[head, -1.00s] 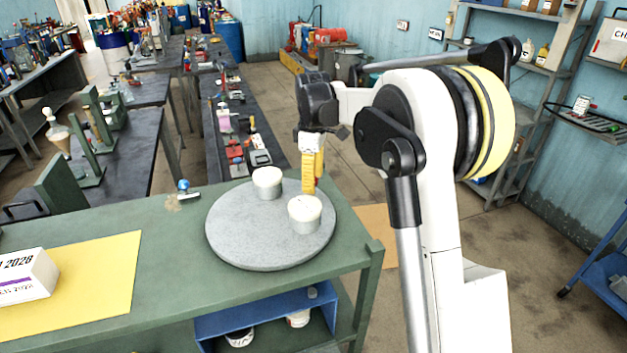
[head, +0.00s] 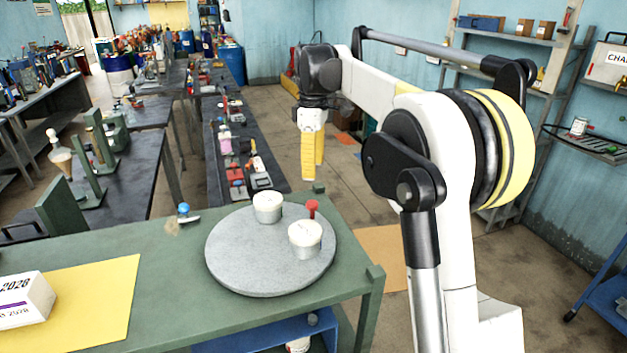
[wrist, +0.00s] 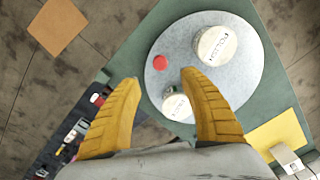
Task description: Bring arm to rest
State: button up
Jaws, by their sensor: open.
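My gripper (head: 312,172) hangs fingers down in the head view, above and behind the far edge of the green table (head: 150,250). In the wrist view its two yellow fingers (wrist: 158,95) are spread apart with nothing between them. A grey round turntable (head: 260,275) stands on the table below. It carries two white-topped cups, one at the back (head: 267,208) and one at the front (head: 305,240). A small red object (head: 312,208) stands on it near the right rim. All of these are apart from my gripper.
A white box (head: 25,300) sits on a yellow mat (head: 105,300) at the left of the table. A blue-knobbed item (head: 184,212) lies near the far edge. A long dark bench (head: 215,160) with tools runs behind. Shelves (head: 525,60) stand along the right wall.

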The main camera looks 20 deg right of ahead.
jog(key=shift+r, duration=0.15)
dwell(0.3)
jog(key=s+a+r+m+t, duration=0.1)
jog(key=s+a+m+t, duration=0.1)
jog(key=s, duration=0.5)
jog(key=s+a+r+m+t, duration=0.1)
jog(key=s+a+m, duration=0.15)
jog(key=s, duration=0.45)
jog(key=s+a+f+m+t, duration=0.1)
jog(key=s+f+m+t, duration=0.15)
jog(key=s, duration=0.45)
jog(key=s+a+f+m+t, duration=0.1)
jog(key=s+a+f+m, duration=0.1)
jog(key=s+f, duration=0.3)
jog(key=s+f+m+b, duration=0.1)
jog(key=s+f+b, duration=0.1)
jog(key=f+b, duration=0.9)
jog(key=s+f+b, duration=0.3)
jog(key=f+b, duration=0.8)
jog(key=f, duration=0.3)
jog(key=shift+f+m+t, duration=0.15)
jog(key=shift+m+t, duration=0.2)
jog(key=shift+m, duration=0.05)
